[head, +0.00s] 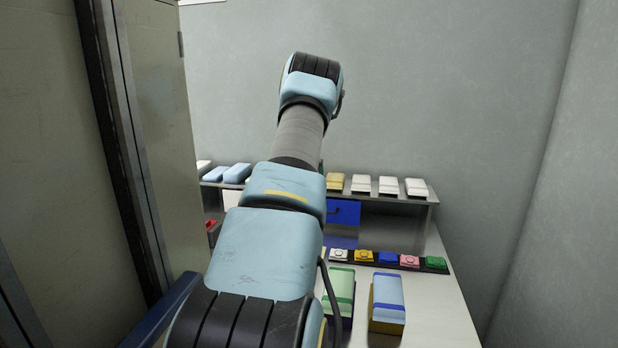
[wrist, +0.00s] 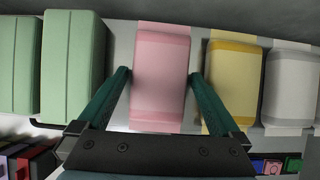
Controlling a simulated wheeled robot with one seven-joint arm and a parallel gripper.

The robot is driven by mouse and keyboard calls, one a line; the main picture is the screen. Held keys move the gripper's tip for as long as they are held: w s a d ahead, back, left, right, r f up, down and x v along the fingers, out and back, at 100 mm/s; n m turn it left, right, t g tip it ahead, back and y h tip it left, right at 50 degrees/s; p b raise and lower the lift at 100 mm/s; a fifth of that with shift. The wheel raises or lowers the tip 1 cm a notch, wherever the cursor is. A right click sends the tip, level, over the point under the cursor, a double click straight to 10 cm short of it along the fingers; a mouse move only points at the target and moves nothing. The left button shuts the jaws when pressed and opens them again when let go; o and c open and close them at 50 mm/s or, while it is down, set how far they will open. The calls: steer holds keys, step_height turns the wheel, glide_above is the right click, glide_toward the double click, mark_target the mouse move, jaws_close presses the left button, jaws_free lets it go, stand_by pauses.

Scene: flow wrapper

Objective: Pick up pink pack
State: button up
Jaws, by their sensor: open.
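The pink pack (wrist: 161,82) lies on a shelf in the middle of the wrist view, between a green pack and a yellow pack. My gripper (wrist: 160,74) is open, with one green finger on each side of the pink pack. The left finger is close to its left side and the right finger close to its right side; I cannot tell whether either touches. In the head view my arm hides the pink pack and my gripper.
Green packs (wrist: 73,66) stand left of the pink pack; a yellow pack (wrist: 232,85) and a white pack (wrist: 290,88) stand right. In the head view, a light green pack (head: 341,288) and a blue-topped pack (head: 388,293) are on the worktop (head: 440,315), near a row of coloured buttons (head: 388,258).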

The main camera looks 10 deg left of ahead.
steer(key=shift+c, duration=0.2)
steer(key=c, duration=1.2)
steer(key=shift+o, duration=0.2)
step_height(320, 180, up, 10)
steer(key=b, duration=0.2)
steer(key=shift+b, duration=0.3)
